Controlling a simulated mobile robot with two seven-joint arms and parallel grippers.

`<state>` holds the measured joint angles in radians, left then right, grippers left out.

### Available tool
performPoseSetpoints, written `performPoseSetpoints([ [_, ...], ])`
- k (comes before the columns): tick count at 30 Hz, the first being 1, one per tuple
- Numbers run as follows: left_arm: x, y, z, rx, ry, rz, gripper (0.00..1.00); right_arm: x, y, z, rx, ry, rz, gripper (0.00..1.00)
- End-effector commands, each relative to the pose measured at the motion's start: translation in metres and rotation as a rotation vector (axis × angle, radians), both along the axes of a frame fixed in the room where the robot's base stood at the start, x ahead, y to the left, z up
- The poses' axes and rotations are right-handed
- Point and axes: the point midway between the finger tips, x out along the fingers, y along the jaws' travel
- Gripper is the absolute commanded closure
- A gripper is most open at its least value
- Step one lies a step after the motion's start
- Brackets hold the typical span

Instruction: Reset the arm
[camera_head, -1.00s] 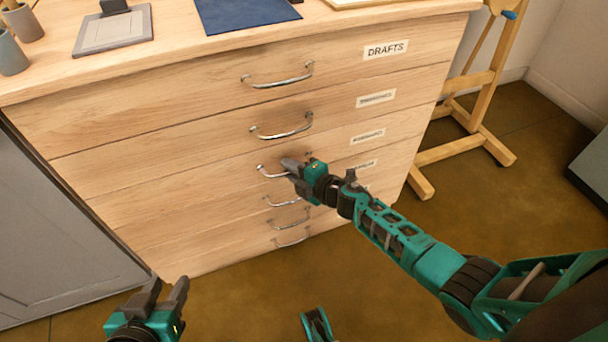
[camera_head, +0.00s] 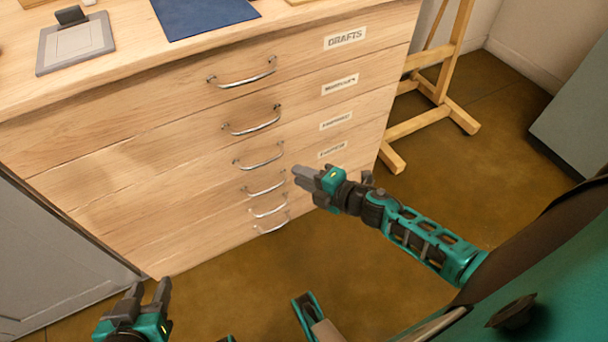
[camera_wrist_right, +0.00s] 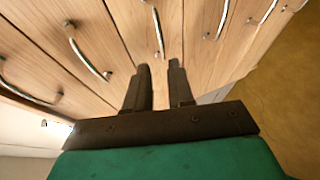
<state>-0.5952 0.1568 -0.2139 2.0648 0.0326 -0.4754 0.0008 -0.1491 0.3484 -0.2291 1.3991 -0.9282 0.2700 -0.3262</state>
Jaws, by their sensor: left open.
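My right gripper (camera_head: 303,178) is in front of the lower right part of a wooden drawer cabinet (camera_head: 190,150), to the right of the handles. It also shows in the right wrist view (camera_wrist_right: 160,68), where its two dark fingers stand apart with nothing between them. It holds no handle. My left gripper (camera_head: 148,288) is at the lower left of the head view, fingers up and apart, empty, in front of the cabinet's lower left corner.
The drawers look shut, with metal handles such as the top one (camera_head: 243,76). A DRAFTS label (camera_head: 345,38) marks the top drawer. A wooden easel (camera_head: 430,95) stands right. Floor (camera_head: 470,190) is clear.

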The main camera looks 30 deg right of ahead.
Motion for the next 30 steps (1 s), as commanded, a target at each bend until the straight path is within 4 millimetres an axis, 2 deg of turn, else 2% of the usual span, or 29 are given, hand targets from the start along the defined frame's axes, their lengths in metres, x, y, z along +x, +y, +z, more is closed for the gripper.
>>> performPoseSetpoints([
  [11, 0.001, -0.001, 0.002, -0.006, -0.003, 0.002, 0.57, 0.000, 0.001, 0.000, 0.006, 0.002, -0.004, 0.77],
  [14, 0.001, -0.002, 0.002, -0.008, -0.003, 0.004, 0.57, -0.005, 0.005, 0.004, 0.073, 0.020, -0.053, 0.77],
  [19, 0.001, -0.003, 0.003, -0.012, -0.003, 0.007, 0.57, -0.030, 0.016, 0.024, 0.416, 0.145, -0.297, 0.77],
  [24, 0.002, -0.003, 0.003, -0.013, -0.005, 0.007, 0.57, -0.070, 0.030, 0.035, 0.813, 0.370, -0.553, 0.77],
  [30, 0.003, -0.003, 0.004, -0.012, -0.007, 0.006, 0.57, -0.116, 0.057, 0.048, 1.164, 0.649, -0.747, 0.77],
])
